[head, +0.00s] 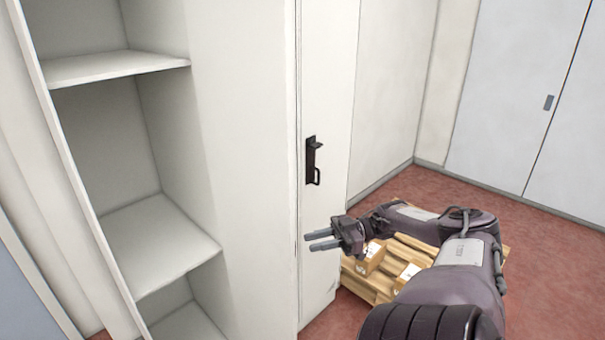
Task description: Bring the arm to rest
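My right arm comes in from the lower right, bent at the elbow. Its gripper (322,240) points left, in front of the lower part of a white cabinet door. The two fingers show as separate prongs with a gap between them, and nothing is held there. The gripper is below the black door handle (312,162) and apart from it. My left arm and gripper are out of the picture.
An open white shelf unit (160,240) with empty visible compartments stands at the left. A wooden pallet (370,288) with cardboard boxes (370,259) lies behind my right arm. Red floor (555,275) is clear at the right, before grey-white cabinets (515,90).

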